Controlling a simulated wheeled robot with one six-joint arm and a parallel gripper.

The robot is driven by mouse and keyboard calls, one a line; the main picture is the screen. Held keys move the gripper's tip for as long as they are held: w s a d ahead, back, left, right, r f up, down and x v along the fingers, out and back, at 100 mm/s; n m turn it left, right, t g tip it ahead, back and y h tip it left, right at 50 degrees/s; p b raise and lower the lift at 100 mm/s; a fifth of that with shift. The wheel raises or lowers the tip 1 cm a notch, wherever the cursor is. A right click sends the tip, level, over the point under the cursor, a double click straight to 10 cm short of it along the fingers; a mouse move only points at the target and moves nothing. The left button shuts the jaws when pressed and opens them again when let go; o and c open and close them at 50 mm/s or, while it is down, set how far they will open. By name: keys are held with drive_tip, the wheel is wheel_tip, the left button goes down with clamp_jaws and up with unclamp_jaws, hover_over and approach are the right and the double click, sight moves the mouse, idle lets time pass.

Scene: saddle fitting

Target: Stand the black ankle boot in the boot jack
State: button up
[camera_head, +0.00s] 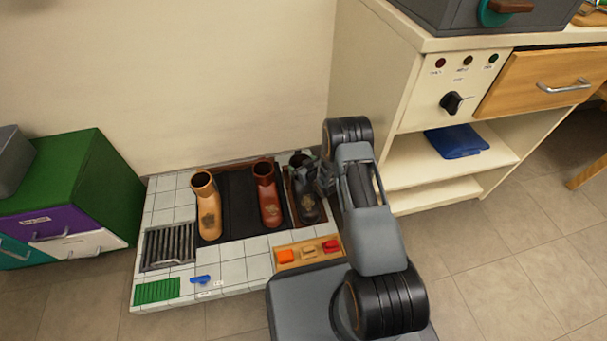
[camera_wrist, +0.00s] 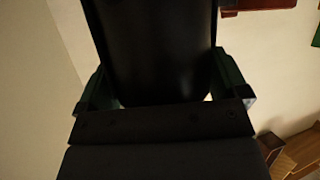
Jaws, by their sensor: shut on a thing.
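The black ankle boot (camera_head: 309,207) stands at the right end of the boot row in the head view, its toe toward the front. My gripper (camera_head: 319,178) is shut on its upper part from the right. In the wrist view a smooth black surface, the boot (camera_wrist: 160,45), fills the space between the fingers of my gripper (camera_wrist: 160,92). A dark brown frame (camera_head: 293,206) shows beside and behind the boot, perhaps the boot jack. My arm and the boot hide much of it, so I cannot tell whether the boot rests in it.
A tan boot (camera_head: 207,207) and a brown boot (camera_head: 268,196) stand on a black mat (camera_head: 238,205) to the left. A wooden tray (camera_head: 308,265) with small coloured blocks lies in front. A grate (camera_head: 168,246) is at left. A cream cabinet (camera_head: 400,125) rises close on the right.

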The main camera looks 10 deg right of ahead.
sight(305, 188)
drive_tip(key=shift+w+d+f+b, duration=0.2)
drive_tip(key=shift+w+f+b, duration=0.05)
drive_tip(key=shift+w+f, duration=0.25)
drive_tip(key=shift+w+d+f+b, duration=0.15)
drive_tip(key=shift+w+f+b, duration=0.15)
drive_tip(key=shift+f, duration=0.25)
drive_tip(key=f, duration=0.1)
drive_tip(key=f+b, duration=0.1)
drive_tip(key=f, duration=0.1)
drive_tip(key=shift+w+d+f+b, duration=0.1)
drive_tip(key=shift+w+f+b, duration=0.15)
drive_tip(key=shift+f+b, duration=0.05)
drive_tip(key=shift+r, duration=0.1)
drive_tip(key=o, duration=1.4)
drive_tip(key=shift+f, duration=0.2)
drive_tip(key=shift+c, duration=0.2)
